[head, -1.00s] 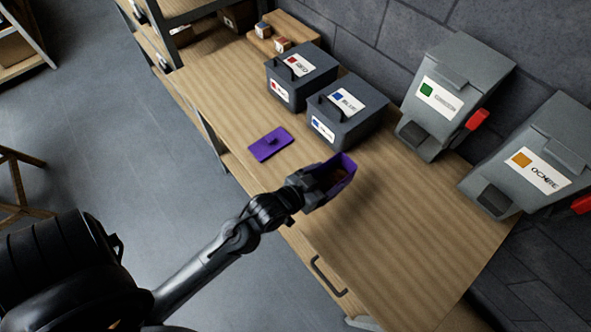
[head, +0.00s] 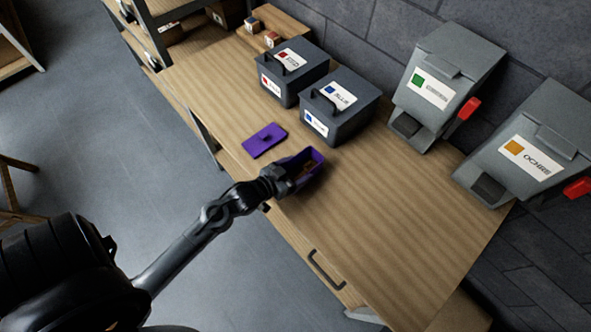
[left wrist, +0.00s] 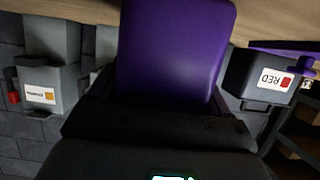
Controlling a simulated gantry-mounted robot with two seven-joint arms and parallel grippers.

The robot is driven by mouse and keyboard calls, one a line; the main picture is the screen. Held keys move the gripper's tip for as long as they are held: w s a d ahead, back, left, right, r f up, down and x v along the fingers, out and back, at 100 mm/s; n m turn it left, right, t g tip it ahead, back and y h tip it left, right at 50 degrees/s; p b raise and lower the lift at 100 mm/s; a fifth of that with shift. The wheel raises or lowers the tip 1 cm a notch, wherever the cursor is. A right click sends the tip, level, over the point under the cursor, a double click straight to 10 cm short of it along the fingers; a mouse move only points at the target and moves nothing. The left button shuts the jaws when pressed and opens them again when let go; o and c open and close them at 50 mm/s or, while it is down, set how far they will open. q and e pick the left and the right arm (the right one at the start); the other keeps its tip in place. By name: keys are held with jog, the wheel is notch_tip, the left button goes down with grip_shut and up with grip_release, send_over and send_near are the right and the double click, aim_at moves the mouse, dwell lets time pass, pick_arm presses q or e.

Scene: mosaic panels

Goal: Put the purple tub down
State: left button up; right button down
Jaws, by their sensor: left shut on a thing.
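The purple tub (head: 313,169) is at the end of my left arm, over the front part of the wooden table (head: 370,220). Something brownish shows inside it. My left gripper (head: 288,178) is shut on the tub. In the left wrist view the tub (left wrist: 175,45) fills the upper middle, between the fingers. I cannot tell whether its base touches the table. A flat purple lid (head: 264,140) with a small knob lies on the table, just left of and behind the tub. My right gripper is not in view.
Dark bins labelled red (head: 294,72) and blue (head: 340,108) stand behind the tub. Grey dispensers, green (head: 440,85) and ochre (head: 525,150), stand along the wall. Small blocks sit on a board (head: 275,25) at the back. The table's right front is clear.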

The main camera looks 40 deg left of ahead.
pick_arm(q)
jog(key=shift+f, duration=0.15)
jog(key=o, duration=1.4)
jog(key=shift+c, duration=0.2)
jog(key=shift+s+r, duration=0.3)
jog(key=shift+s, duration=0.1)
jog(key=d+v, duration=0.1)
jog(key=v, duration=1)
jog(key=s+d+f+m+g, duration=0.1)
jog(key=s+d+g, duration=0.6)
jog(key=g, duration=0.3)
jog(key=shift+d+y, duration=0.4)
jog(key=shift+d, duration=0.2)
